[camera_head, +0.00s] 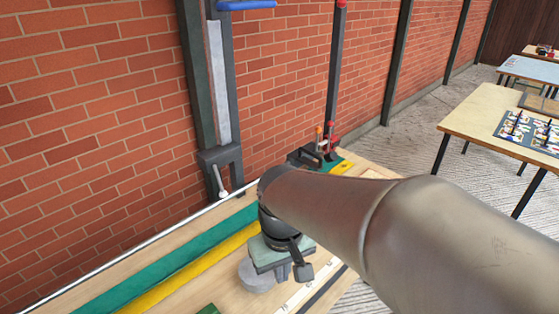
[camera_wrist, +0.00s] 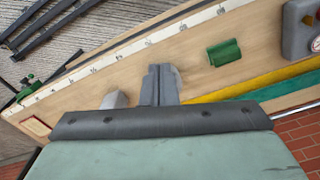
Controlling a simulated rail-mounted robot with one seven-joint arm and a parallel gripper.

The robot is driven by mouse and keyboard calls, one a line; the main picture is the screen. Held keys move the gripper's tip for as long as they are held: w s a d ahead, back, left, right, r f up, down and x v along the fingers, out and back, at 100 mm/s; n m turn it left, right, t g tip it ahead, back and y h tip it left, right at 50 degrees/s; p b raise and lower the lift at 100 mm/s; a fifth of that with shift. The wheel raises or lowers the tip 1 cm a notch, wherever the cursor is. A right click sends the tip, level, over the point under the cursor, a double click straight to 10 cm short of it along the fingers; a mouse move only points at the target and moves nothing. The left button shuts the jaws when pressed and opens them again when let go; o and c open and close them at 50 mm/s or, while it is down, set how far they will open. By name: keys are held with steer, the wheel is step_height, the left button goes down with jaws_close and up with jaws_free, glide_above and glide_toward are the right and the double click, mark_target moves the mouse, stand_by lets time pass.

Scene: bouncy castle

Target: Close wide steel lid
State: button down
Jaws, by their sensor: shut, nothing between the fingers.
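My gripper (camera_head: 292,272) hangs over the wooden bench at the end of my arm, its fingers pointing down. In the wrist view my gripper (camera_wrist: 160,82) shows its two grey fingers side by side, shut and empty. A round grey metal piece (camera_head: 257,277) lies on the bench just left of my gripper in the head view; it may be the steel lid or its container, but I cannot tell. Its hinge and opening are hidden. In the wrist view a small grey piece (camera_wrist: 115,99) shows left of the fingers, partly covered by my gripper body. Contact cannot be told.
Green and yellow strips (camera_head: 165,262) run along the bench. A green block (camera_wrist: 224,52) lies beyond my fingers, with a grey box (camera_wrist: 300,28) at the far right. A brick wall (camera_head: 90,120) closes the back. Clamps (camera_head: 318,155) stand at the bench's far end.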

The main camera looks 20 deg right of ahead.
steer(key=s+f, duration=0.2)
steer(key=s, duration=0.2)
steer(key=w+d+r+n, duration=0.1)
steer(key=w+d+r, duration=0.15)
steer(key=w, duration=0.55)
steer(key=w+d+r+n, duration=0.1)
steer(key=w+d, duration=0.3)
steer(key=w, duration=0.5)
steer(key=shift+w+d+f+n, duration=0.4)
steer(key=shift+w+d, duration=1.35)
steer(key=shift+w, duration=0.35)
steer(key=shift+w+d+f+n, duration=0.25)
steer(key=shift+w+d+f, duration=0.1)
steer(key=shift+w+d, duration=1.55)
steer(key=shift+w+d+f+n, duration=0.4)
steer(key=shift+w+d, duration=1.15)
steer(key=shift+w, duration=0.75)
steer(key=s+a+r+m, duration=0.2)
steer(key=s+a+r, duration=0.1)
steer(key=s+a, duration=0.9)
steer(key=s+a+f+m, duration=0.1)
steer(key=s+a+f, duration=0.1)
steer(key=s, duration=0.7)
steer(key=s+a+f+m, duration=0.1)
steer(key=s+a+f, duration=0.1)
steer(key=s, duration=0.6)
steer(key=shift+s+a+m, duration=0.15)
steer(key=shift+s+m, duration=0.2)
steer(key=shift+f, duration=0.1)
